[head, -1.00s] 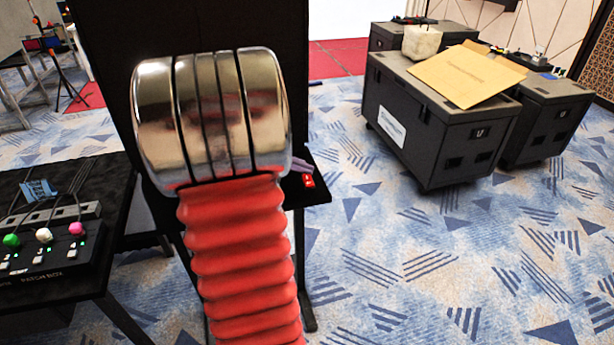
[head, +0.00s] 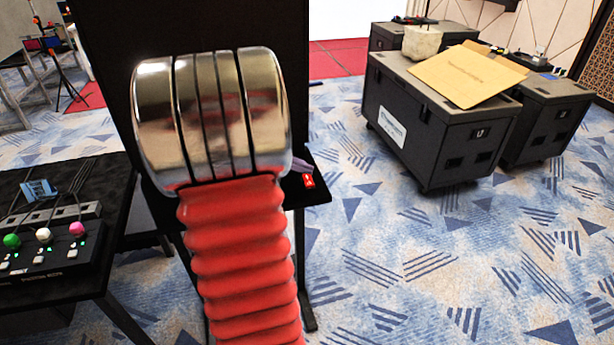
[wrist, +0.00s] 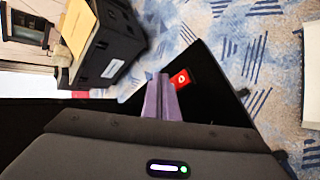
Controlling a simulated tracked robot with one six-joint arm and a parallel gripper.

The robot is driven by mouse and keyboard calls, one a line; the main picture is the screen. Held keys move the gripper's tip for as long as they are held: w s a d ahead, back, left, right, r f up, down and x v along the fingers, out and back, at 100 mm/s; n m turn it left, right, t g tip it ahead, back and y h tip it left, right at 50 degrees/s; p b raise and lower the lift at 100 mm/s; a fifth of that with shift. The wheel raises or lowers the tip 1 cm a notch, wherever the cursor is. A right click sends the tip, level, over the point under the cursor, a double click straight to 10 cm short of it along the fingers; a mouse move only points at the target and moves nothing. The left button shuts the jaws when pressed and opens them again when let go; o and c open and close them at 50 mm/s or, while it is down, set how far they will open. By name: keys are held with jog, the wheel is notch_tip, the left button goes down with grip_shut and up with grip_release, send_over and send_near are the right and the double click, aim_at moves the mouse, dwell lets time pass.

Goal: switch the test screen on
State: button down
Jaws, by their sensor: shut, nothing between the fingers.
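A small red block with a white mark (head: 308,180) sits on a black shelf (head: 318,195) in the head view. It also shows in the wrist view (wrist: 180,79), just right of my fingertips. My gripper (wrist: 160,76) has purple fingers that are shut with nothing between them. Whether the fingers touch the red block I cannot tell. In the head view a finger (head: 301,164) shows just above the red block, and my arm hides the rest. A tall dark panel (head: 105,60) stands behind my arm. Its visible face is black, and I cannot tell whether it is the test screen.
A black table (head: 120,235) at the left holds a patch box (head: 50,252) with green, white and pink knobs. Dark flight cases (head: 440,125) stand at the back right, one with a cardboard sheet (head: 466,75) on top. The patterned carpet (head: 420,270) at the right is clear.

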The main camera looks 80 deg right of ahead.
aim_at(306, 185)
jog(key=shift+w+d+f, duration=0.1)
jog(key=shift+d+f, duration=0.15)
jog(key=shift+f, duration=0.45)
dwell(1.2)
jog(key=shift+r, duration=0.15)
jog(key=shift+a+r, duration=0.25)
jog(key=shift+r, duration=0.4)
jog(key=shift+r, duration=0.1)
jog(key=shift+s+a+r, duration=0.15)
jog(key=shift+a+r, duration=0.05)
jog(key=shift+r, duration=0.55)
jog(key=shift+s+a+r, duration=0.2)
jog(key=shift+a+r, duration=0.05)
jog(key=shift+r, duration=0.5)
jog(key=shift+s+a+r, duration=0.15)
jog(key=shift+a+r, duration=0.05)
jog(key=shift+r, duration=0.55)
